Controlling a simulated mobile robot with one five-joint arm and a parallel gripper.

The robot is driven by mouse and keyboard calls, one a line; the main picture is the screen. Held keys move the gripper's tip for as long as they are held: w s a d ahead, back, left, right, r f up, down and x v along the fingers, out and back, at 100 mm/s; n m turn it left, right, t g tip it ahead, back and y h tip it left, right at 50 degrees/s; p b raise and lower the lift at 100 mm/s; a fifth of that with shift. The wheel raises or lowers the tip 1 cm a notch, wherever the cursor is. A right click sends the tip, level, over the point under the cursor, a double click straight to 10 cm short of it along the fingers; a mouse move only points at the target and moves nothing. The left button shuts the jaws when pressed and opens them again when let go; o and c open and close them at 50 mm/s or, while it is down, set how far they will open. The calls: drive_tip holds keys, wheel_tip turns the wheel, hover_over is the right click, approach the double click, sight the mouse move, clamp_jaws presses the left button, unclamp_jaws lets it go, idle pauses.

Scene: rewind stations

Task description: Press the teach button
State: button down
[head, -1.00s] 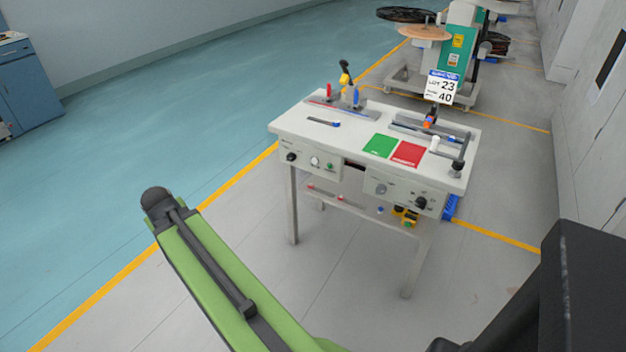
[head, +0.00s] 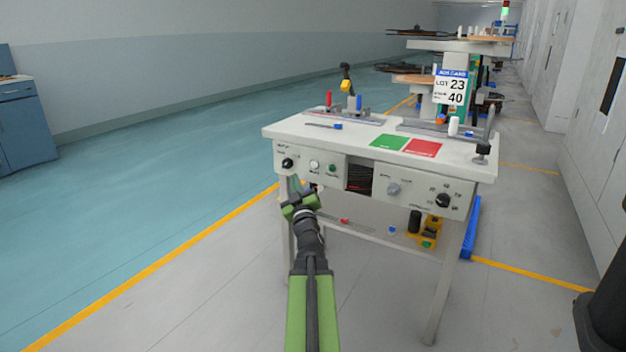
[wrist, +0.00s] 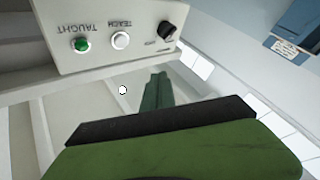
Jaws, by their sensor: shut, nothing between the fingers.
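The teach button (head: 314,165) is a small white round button on the left front panel of the white table. It sits between a black knob (head: 287,163) and a green taught button or lamp (head: 332,169). In the wrist view the panel looks upside down, with the white teach button (wrist: 120,40) beside the green one (wrist: 80,45). My gripper (head: 296,190) is shut and empty, just below and left of the button in the head view. In the wrist view its green fingers (wrist: 157,90) show below the panel, apart from the button.
The table top (head: 285,130) carries green (head: 388,142) and red (head: 422,148) mats and fixtures. A second panel with knobs (head: 415,192) is at the right. A lower shelf (head: 370,228) and the table legs are near my arm. Open floor (head: 150,210) lies to the left.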

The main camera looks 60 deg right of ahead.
sight(314, 165)
drive_tip(key=shift+r, duration=0.1)
drive_tip(key=shift+d, duration=4.4)
drive_tip(key=shift+d, duration=0.45)
drive_tip(key=shift+d, duration=0.3)
drive_tip(key=shift+a, duration=0.8)
drive_tip(key=shift+a, duration=0.1)
